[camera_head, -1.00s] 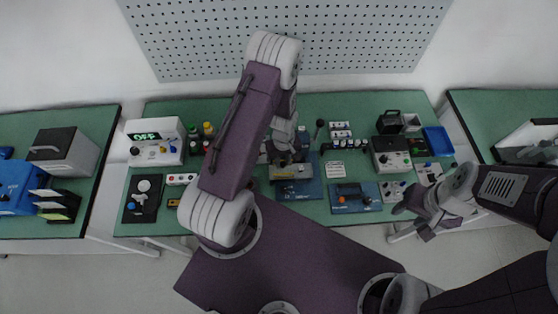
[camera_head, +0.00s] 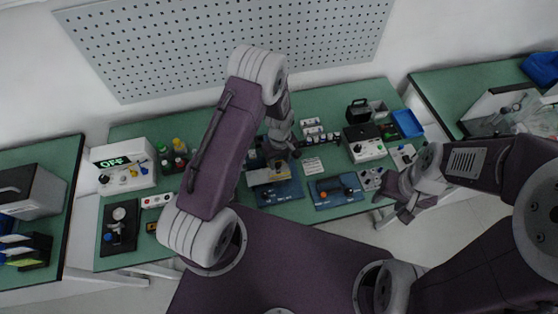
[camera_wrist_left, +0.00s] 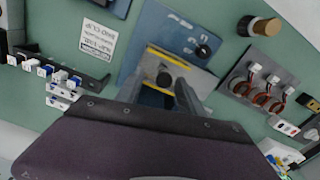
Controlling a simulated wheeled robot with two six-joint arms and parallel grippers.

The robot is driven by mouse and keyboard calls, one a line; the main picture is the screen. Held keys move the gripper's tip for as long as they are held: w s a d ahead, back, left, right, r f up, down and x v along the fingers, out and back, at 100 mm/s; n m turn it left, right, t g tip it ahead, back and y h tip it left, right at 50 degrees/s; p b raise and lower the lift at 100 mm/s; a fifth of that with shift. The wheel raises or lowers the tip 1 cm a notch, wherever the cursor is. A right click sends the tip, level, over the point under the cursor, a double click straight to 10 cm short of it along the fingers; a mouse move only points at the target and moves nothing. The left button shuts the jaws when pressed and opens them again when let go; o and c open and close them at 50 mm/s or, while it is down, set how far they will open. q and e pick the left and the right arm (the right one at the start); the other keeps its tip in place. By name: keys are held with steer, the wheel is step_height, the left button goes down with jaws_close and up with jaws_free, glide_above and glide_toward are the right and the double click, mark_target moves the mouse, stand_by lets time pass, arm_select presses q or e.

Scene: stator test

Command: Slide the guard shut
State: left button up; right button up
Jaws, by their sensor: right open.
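The guard fixture is a blue base plate (camera_head: 285,191) with a grey metal part edged in yellow (camera_head: 267,175), near the middle of the bench. In the left wrist view the grey, yellow-edged part (camera_wrist_left: 200,82) carries a dark round knob (camera_wrist_left: 165,79). My left gripper (camera_head: 279,148) reaches down over the fixture. Its two fingers (camera_wrist_left: 163,97) stand apart on either side of the knob, and I see no clear contact. Whether the grey part is the guard itself I cannot tell. My right gripper (camera_head: 405,208) is open and empty off the bench's front right edge.
A white box reading OFF (camera_head: 124,166) stands at the left of the bench. A blue panel with an orange knob (camera_head: 336,191) lies right of the fixture. A white control box (camera_head: 363,144) and blue tray (camera_head: 407,123) stand further right. A perforated board (camera_head: 230,45) rises behind.

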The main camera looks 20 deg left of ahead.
mark_target(280, 164)
arm_select(q)
steer(key=shift+a+r, duration=0.1)
steer(key=shift+r, duration=0.1)
step_height(280, 164, up, 9)
steer(key=b, duration=0.2)
steer(key=shift+f, duration=0.2)
